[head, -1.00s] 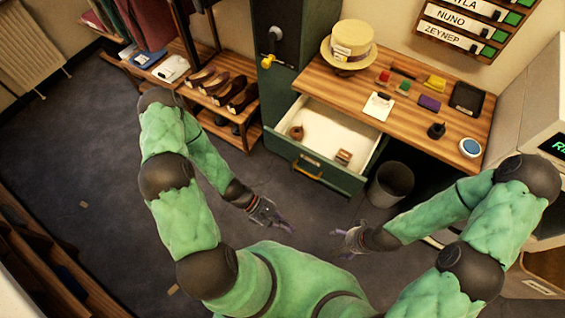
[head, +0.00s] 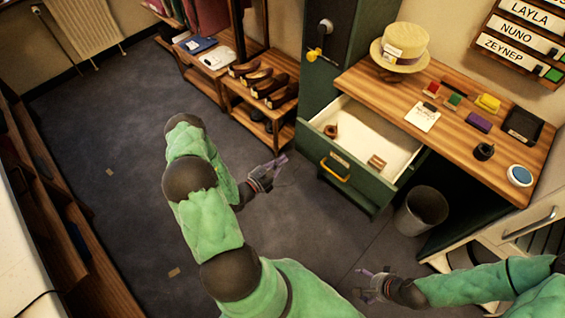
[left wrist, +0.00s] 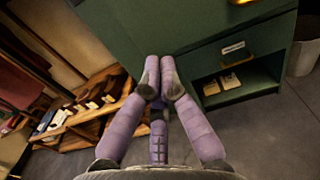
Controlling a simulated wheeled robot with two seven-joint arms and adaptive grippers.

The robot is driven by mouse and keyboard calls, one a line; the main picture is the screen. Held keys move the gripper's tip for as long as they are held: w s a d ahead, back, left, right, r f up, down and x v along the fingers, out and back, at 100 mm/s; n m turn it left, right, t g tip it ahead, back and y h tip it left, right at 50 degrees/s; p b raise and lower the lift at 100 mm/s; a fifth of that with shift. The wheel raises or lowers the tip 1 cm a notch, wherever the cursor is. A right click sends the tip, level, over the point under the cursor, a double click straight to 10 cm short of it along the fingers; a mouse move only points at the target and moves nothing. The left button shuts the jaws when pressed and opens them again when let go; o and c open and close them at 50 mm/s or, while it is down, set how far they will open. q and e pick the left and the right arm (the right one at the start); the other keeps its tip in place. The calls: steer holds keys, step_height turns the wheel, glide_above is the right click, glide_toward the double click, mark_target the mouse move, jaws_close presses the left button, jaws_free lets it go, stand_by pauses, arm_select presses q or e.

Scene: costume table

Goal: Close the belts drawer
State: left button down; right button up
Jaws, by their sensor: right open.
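The drawer (head: 375,147) stands pulled out from the green desk unit. Its front (head: 352,183) has a yellow handle (head: 335,170) and a small label too small to read. A brown rounded item and a small brown block lie inside. My right gripper (head: 362,283) is open and empty, low over the floor, in front of the bin.
A grey bin (head: 421,211) stands right of the drawer. A wooden shoe rack (head: 262,100) is to the left. The wooden desktop (head: 440,125) holds a straw hat (head: 402,45) and several small items.

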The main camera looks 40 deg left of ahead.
mark_target(305, 140)
arm_select(q)
steer(key=w+b, duration=0.1)
steer(key=w, duration=0.6)
steer(key=w+d+b, duration=0.1)
steer(key=w, duration=0.2)
steer(key=shift+w+b, duration=0.3)
steer(key=shift+w, duration=0.1)
steer(key=shift+w+a, duration=0.1)
steer(key=shift+a, duration=0.05)
